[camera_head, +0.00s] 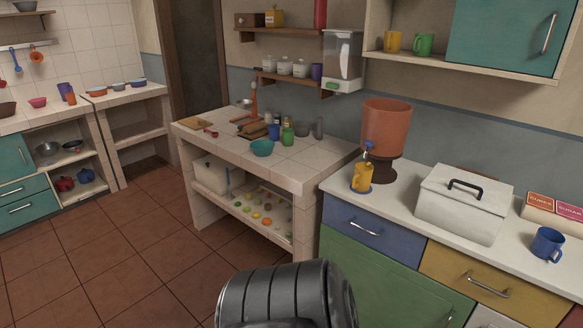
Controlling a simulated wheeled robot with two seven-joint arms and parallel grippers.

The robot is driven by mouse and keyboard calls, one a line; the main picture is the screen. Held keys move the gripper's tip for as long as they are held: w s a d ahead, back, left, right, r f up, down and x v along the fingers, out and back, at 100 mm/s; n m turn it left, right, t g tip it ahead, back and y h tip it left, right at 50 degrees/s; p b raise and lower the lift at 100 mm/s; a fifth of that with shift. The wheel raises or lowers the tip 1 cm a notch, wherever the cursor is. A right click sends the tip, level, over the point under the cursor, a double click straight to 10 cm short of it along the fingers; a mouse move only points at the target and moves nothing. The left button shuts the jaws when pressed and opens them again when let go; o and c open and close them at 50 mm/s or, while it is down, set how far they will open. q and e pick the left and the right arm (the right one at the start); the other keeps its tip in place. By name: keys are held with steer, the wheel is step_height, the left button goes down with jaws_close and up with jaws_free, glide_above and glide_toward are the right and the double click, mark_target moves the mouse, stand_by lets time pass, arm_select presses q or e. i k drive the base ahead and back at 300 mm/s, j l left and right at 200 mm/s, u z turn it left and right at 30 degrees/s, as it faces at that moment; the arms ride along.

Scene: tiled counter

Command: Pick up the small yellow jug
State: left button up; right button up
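The small yellow jug (361,178) stands upright on the white counter (400,205), on a small blue base. It is below the blue tap of the brown clay water filter (387,127), near the counter's left end. A dark ribbed link of my own arm rises at the bottom centre, well short of the jug. Neither gripper's fingers show in this view.
A white box with a black handle (462,205) and a blue mug (547,243) stand right of the jug. A tiled counter (320,165) with bowls and bottles is to the left. A wall shelf holds another yellow mug (393,41). The tiled floor at left is clear.

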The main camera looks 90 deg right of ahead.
mark_target(362, 180)
steer(key=z, duration=3.25)
